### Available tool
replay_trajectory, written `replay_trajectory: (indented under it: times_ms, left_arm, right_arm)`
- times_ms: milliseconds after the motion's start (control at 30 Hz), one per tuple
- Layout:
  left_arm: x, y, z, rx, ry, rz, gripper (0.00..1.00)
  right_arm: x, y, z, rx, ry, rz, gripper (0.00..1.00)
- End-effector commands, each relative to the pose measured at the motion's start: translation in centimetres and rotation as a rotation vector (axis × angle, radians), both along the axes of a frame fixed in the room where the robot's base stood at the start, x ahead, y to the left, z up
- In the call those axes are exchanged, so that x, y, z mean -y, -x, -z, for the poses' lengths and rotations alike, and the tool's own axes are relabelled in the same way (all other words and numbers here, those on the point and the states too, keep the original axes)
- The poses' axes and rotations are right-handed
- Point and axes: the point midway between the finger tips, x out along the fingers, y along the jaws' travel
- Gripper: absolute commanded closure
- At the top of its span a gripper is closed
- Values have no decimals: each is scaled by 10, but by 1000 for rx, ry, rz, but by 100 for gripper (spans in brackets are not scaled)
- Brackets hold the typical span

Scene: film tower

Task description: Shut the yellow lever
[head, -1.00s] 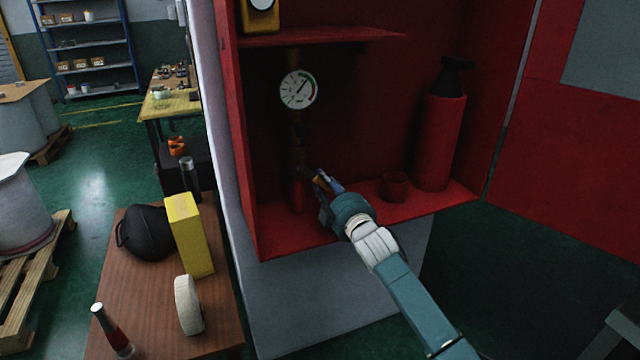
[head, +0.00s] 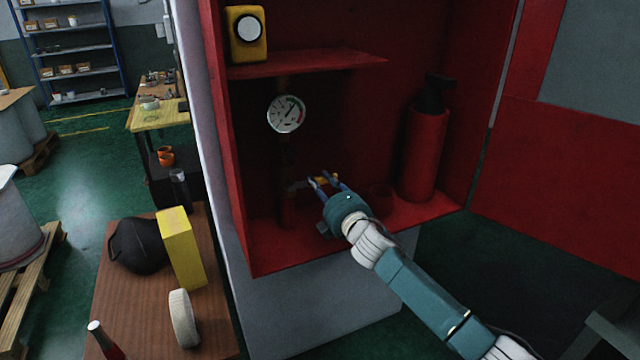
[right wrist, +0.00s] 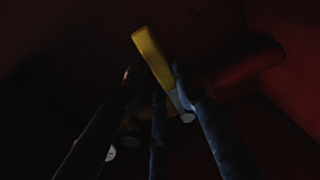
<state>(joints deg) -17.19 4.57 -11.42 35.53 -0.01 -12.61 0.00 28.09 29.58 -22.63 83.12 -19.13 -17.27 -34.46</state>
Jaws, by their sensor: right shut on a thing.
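The yellow lever (head: 329,179) sticks out to the right of a dark vertical pipe low in the red cabinet. It lies roughly crosswise to the pipe. My right gripper (head: 325,184) is shut on it, with blue fingers at the lever's outer part. In the right wrist view the lever (right wrist: 150,55) runs up between the dark fingers of my gripper (right wrist: 166,84), its end standing out beyond them. The valve body is dark and partly hidden there. My left gripper is not in view.
A round gauge (head: 286,114) sits on the pipe above. A wooden table (head: 140,310) stands at left.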

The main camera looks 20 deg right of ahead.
Motion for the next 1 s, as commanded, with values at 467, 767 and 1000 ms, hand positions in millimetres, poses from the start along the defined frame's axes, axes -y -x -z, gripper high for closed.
replay_trajectory:
  times_ms: [467,767,1000]
  left_arm:
    - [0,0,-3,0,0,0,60]
    - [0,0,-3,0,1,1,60]
    - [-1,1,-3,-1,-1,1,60]
  right_arm:
    - [0,0,-4,4,46,0,100]
    - [0,0,-4,3,44,0,52]
    - [0,1,-3,2,41,0,52]
